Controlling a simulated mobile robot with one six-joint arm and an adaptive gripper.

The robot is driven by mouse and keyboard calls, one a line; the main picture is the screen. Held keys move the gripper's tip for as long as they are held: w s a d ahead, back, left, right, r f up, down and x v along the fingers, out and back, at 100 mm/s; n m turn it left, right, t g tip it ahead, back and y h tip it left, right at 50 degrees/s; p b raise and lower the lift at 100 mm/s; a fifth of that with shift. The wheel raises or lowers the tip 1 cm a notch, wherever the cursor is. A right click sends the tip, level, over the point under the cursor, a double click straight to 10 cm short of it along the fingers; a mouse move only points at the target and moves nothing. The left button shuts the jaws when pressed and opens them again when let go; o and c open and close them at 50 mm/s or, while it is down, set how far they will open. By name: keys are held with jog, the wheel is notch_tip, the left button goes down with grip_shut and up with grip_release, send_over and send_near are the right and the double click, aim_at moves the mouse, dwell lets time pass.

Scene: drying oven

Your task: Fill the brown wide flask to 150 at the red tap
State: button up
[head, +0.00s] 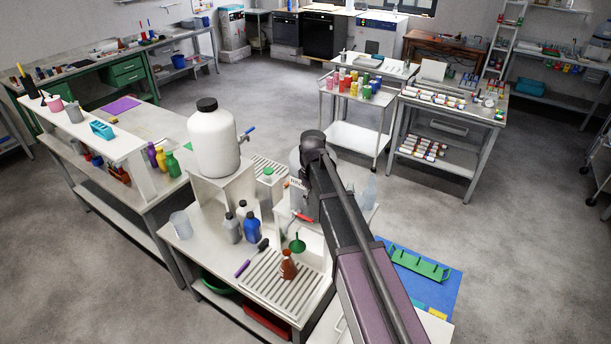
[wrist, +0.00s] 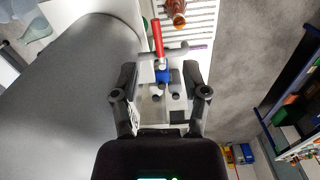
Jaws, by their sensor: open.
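The brown flask (head: 288,266) stands on a slatted white drain rack (head: 262,290). It also shows at the top edge of the wrist view (wrist: 176,12), cut off there. The red tap (head: 303,216) is partly hidden by my arm in the head view. In the wrist view its red lever (wrist: 157,38) points up the picture, with a metal and blue body below. My gripper (wrist: 161,95) is open and empty, its two fingers apart on either side below the tap. In the head view my arm hides most of the gripper.
A big grey rounded container (wrist: 70,100) fills the wrist view's left side, close to my gripper. A white jug with a blue tap (head: 213,142), several bottles (head: 252,229) and a green funnel (head: 297,245) stand near the rack. A blue mat (head: 440,290) lies at right.

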aim_at(302, 216)
jog(key=shift+w+a+r+n+p, duration=0.3)
jog(key=shift+w+a+r+p, duration=0.2)
jog(key=shift+r, duration=0.2)
jog(key=shift+w+a+r+n+p, duration=0.35)
jog(key=shift+w+a+r, duration=0.15)
jog(key=shift+r, duration=0.15)
jog(key=shift+d+f, duration=0.1)
jog(key=shift+f, duration=0.1)
notch_tip(302, 216, down, 14)
jog(key=b, duration=1.4)
jog(key=shift+r, duration=0.25)
jog(key=shift+c, duration=0.2)
grip_shut()
